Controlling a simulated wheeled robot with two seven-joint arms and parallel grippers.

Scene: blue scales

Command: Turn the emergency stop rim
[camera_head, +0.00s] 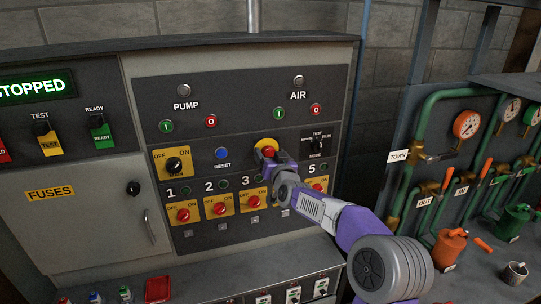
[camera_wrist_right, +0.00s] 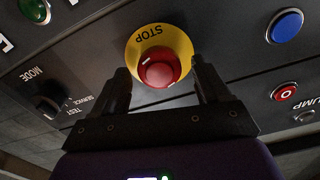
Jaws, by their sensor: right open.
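The emergency stop is a red mushroom button (camera_wrist_right: 160,68) on a round yellow plate marked STOP (camera_wrist_right: 146,36). In the head view its yellow plate (camera_head: 266,143) shows on the grey panel above the numbered switches, and my right gripper partly covers it. My right gripper (camera_wrist_right: 160,82) is open, with one dark finger on each side of the red button. Both fingertips are close to the lower edge of the yellow plate. I cannot tell whether the fingers touch the button. My left gripper does not show.
A blue reset button (camera_head: 222,153) and a mode knob (camera_head: 319,145) sit on either side of the stop. A row of red switches on yellow plates (camera_head: 183,215) lies below. Green pipes with gauges (camera_head: 467,124) stand at the right. A red tray (camera_head: 158,289) lies on the ledge.

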